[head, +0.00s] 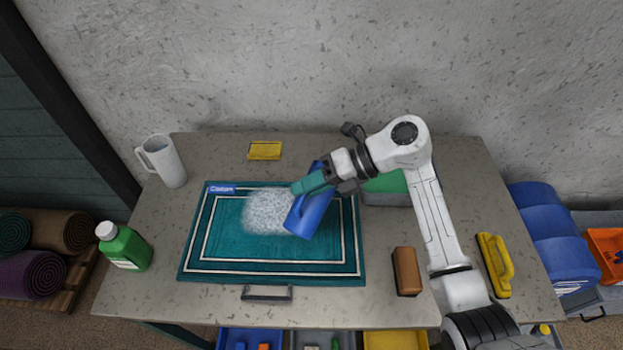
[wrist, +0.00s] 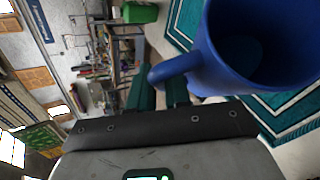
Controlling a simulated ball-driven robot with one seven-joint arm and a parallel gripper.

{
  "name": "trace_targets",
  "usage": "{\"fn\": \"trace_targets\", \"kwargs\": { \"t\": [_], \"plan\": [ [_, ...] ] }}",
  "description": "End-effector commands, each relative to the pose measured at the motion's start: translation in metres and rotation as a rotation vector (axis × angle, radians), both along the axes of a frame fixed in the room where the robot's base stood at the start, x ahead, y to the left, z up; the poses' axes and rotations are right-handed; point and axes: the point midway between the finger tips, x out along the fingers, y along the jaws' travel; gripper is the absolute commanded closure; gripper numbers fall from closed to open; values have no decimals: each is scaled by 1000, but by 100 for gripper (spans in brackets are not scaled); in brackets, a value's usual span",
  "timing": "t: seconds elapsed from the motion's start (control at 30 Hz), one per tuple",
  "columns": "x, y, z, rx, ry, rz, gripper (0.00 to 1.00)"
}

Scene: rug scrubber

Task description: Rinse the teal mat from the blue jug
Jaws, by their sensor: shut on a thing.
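The teal mat (head: 215,255) with white border lines lies flat on the table. A patch of white foam (head: 262,215) covers part of its middle. My gripper (head: 312,183) is shut on the handle of the blue jug (head: 311,212) and holds it over the mat, right of centre. The jug is tilted, its lower end towards the foam. In the wrist view the jug (wrist: 207,62) shows its open mouth, with its handle between my fingers (wrist: 160,92). I cannot make out any water stream. The mat (wrist: 185,22) shows behind the jug.
A white jug (head: 165,160) stands at the table's back left, and a green bottle (head: 124,247) at the left edge. A yellow sponge (head: 265,150) lies behind the mat. A brown brush (head: 406,270) and a yellow-handled tool (head: 495,264) lie at the right. A green-topped block (head: 386,188) sits behind my arm.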

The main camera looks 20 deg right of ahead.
Motion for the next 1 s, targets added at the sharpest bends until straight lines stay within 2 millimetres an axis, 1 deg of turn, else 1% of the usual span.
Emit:
{"fn": "trace_targets", "kwargs": {
  "t": [0.03,0.2,0.3,0.43,0.57,0.7,0.83,1.0],
  "plan": [
    [-3,3,6,-41,-41,-1,100],
    [-9,10,7,-154,-141,0,100],
    [-10,11,8,-179,-163,-2,100],
    [-10,11,3,-240,-221,0,100],
    [-12,12,-7,-376,-344,-1,100],
    [-11,13,-12,-502,-457,-1,100],
    [-12,13,-11,-550,-499,-1,100],
    [-10,11,-17,-602,-544,-3,100]
  ]
}}
